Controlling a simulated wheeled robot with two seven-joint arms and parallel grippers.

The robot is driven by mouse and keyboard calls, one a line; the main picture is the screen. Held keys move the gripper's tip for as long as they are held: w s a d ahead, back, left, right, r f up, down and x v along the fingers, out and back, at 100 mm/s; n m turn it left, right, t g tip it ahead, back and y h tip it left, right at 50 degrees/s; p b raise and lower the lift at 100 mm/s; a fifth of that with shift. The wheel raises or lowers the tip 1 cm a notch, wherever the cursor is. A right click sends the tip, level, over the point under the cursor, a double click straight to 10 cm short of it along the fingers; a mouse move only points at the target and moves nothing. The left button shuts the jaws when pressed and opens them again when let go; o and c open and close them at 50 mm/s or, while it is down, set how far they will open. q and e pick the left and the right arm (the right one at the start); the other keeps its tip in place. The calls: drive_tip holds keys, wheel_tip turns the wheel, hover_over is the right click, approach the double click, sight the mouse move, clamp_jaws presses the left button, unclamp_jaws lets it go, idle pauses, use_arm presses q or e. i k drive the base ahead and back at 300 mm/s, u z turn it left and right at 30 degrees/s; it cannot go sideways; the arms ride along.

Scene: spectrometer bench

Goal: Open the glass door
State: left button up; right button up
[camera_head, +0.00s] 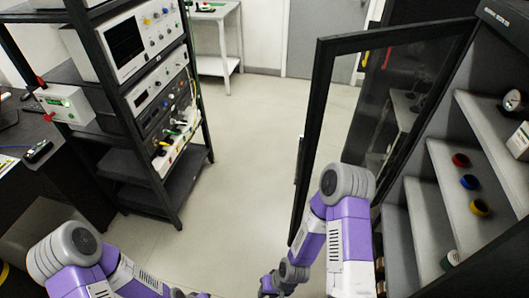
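The glass door (340,110) has a black frame and a clear pane. It stands swung out wide from the dark cabinet (425,215) on the right, and the cabinet's shelves are exposed. A handle (299,165) shows on the door's free edge. My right arm reaches down in front of the door's lower part and hides some of it. My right gripper (268,288) is low at the bottom edge, left of the door and apart from the handle. Its fingers are too small and cut off to read. My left arm is at the bottom left, its gripper out of frame.
The cabinet shelves hold red, blue and yellow round items (469,182) and a gauge (512,101). A black rack (180,190) with instruments stands at the left, beside a dark desk (60,165). The floor (245,150) between rack and door is clear.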

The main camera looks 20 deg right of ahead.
sight(328, 48)
drive_tip(key=u, duration=1.2)
drive_tip(key=i, duration=1.75)
drive_tip(key=z, duration=2.9)
drive_tip(key=i, duration=0.5)
drive_tip(key=z, duration=0.05)
